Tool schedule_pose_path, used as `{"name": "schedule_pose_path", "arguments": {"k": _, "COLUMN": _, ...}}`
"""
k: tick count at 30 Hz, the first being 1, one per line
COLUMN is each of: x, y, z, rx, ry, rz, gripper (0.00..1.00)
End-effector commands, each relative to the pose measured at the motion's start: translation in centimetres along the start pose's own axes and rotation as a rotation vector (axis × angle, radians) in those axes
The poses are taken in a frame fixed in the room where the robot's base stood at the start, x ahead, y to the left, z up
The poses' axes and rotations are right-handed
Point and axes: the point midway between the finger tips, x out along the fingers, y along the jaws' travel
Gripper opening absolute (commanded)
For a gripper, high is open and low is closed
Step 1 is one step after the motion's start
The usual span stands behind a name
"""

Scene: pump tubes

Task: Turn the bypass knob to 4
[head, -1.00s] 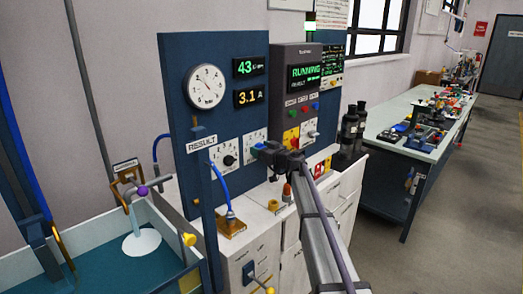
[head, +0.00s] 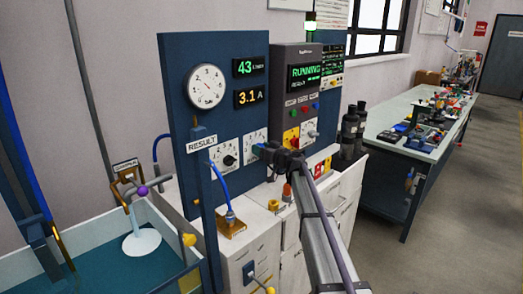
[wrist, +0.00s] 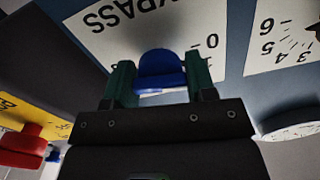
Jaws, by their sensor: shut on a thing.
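In the wrist view the bypass plate (wrist: 130,25) is white with black lettering, seen upside down, with "YPASS" and a 0 readable. The blue bypass knob (wrist: 160,68) sits between the two dark green fingers of my gripper (wrist: 161,88), which is shut on it. In the head view my gripper (head: 262,150) reaches the lower part of the blue panel, in front of the bypass plate (head: 250,140). My gripper and arm hide part of the plate there. I cannot tell which number the knob points to.
Left of the bypass plate is another dial plate with a black knob (head: 229,160). Right of it is a yellow plate with a red switch (head: 291,138). Above are a round gauge (head: 206,86) and displays reading 43 (head: 250,67) and 3.1 (head: 252,97). The control box (head: 303,73) reads RUNNING.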

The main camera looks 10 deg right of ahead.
Motion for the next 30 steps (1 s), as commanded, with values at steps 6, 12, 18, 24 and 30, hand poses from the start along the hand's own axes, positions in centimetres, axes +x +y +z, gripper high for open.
{"name": "schedule_pose_path", "arguments": {"k": 6, "x": -0.02, "y": -0.01, "z": 0.01, "rx": 0.183, "ry": 0.0, "rz": 0.0, "gripper": 0.27}}
{"name": "schedule_pose_path", "arguments": {"k": 12, "x": -0.02, "y": -0.01, "z": 0.02, "rx": 0.374, "ry": 0.0, "rz": 0.0, "gripper": 0.27}}
{"name": "schedule_pose_path", "arguments": {"k": 18, "x": -0.03, "y": -0.01, "z": 0.02, "rx": 0.564, "ry": 0.0, "rz": 0.0, "gripper": 0.27}}
{"name": "schedule_pose_path", "arguments": {"k": 24, "x": -0.03, "y": -0.01, "z": 0.02, "rx": 0.754, "ry": 0.0, "rz": 0.0, "gripper": 0.27}}
{"name": "schedule_pose_path", "arguments": {"k": 30, "x": -0.04, "y": -0.01, "z": 0.02, "rx": 0.944, "ry": 0.0, "rz": 0.0, "gripper": 0.27}}
